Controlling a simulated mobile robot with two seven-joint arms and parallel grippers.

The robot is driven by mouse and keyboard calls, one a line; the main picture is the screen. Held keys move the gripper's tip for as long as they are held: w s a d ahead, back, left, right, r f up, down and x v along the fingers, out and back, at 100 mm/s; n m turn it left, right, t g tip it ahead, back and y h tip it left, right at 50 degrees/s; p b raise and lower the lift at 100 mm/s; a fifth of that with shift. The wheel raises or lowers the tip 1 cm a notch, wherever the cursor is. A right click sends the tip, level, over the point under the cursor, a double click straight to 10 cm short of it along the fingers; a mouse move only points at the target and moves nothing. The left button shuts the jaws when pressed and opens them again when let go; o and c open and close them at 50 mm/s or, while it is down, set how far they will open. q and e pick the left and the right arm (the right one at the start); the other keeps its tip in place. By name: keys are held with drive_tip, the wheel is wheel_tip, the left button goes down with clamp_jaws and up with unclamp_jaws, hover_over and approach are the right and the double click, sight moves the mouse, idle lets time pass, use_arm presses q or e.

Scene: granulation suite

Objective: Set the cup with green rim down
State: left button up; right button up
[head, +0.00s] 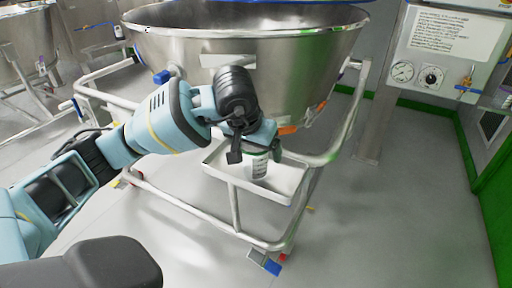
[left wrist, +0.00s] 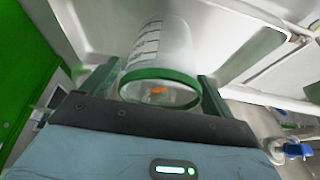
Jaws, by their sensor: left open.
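The cup with green rim (head: 258,167) is a clear cup with printed markings, in a small white tray (head: 222,172) on the front of a wheeled steel frame. It appears to stand upright in the tray. My left gripper (head: 262,150) is above the tray, at the cup's upper part, and hides some of it. In the left wrist view the cup (left wrist: 160,50) is between the two green fingers of the open gripper (left wrist: 157,88), its green rim towards the camera. Something small and orange shows through the cup. My right gripper is not in view.
A large steel bowl (head: 215,55) rises right behind the tray and my left arm. Tubular frame rails (head: 190,207) run around the tray, with castors near the floor. A gauge panel (head: 440,50) stands at the right. The floor (head: 400,210) at the right is clear.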

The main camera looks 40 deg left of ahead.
use_arm(q)
drive_tip(key=shift+s+r, duration=0.1)
drive_tip(key=shift+r, duration=0.45)
drive_tip(key=p+v, duration=0.3)
drive_tip(key=v, duration=0.8)
drive_tip(key=shift+s, duration=0.15)
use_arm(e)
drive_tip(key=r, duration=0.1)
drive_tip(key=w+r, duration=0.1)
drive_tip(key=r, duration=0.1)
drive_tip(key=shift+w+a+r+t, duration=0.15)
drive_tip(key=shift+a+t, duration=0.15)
